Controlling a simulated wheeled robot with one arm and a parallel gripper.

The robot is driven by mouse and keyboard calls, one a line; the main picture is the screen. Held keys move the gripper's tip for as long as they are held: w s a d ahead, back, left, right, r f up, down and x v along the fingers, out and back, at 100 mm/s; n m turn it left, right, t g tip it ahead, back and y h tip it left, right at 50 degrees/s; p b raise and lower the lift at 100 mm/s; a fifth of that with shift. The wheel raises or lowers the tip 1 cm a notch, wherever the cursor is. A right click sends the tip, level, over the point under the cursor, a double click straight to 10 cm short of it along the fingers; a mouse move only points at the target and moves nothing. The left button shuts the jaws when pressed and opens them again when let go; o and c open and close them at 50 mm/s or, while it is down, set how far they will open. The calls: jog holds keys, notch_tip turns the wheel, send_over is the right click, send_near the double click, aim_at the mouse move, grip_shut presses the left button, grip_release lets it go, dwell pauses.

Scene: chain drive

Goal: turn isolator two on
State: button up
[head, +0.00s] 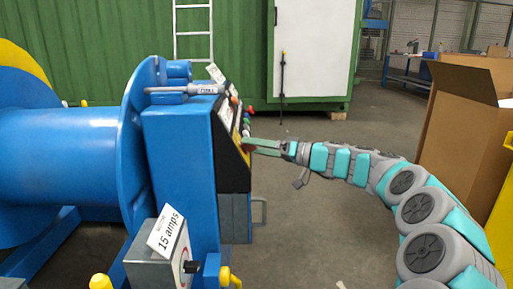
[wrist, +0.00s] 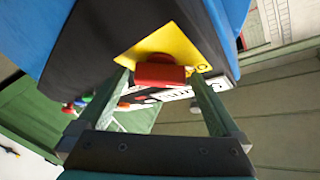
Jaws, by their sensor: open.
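A red rotary handle (wrist: 160,78) on a yellow plate (wrist: 165,45) sits on the dark sloped panel of the blue machine. My gripper (wrist: 161,75) is open, with one finger on each side of the red handle; whether they touch it I cannot tell. In the head view my gripper (head: 252,146) reaches the panel (head: 230,160) from the right, and the handle is hard to make out. I cannot read a number that marks this handle as isolator two. A grey box (head: 155,270) with a "15 amps" label and a dark switch (head: 190,267) stands lower down.
Several coloured buttons (head: 246,120) sit along the panel beyond my gripper. A grey drawer-like box with a handle (head: 258,212) juts out below. A large blue drum (head: 60,150) is at left, a cardboard box (head: 465,135) at right. The floor between is mostly clear.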

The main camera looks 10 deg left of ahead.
jog(key=shift+a, duration=0.15)
jog(key=shift+c, duration=0.4)
jog(key=c, duration=1.1)
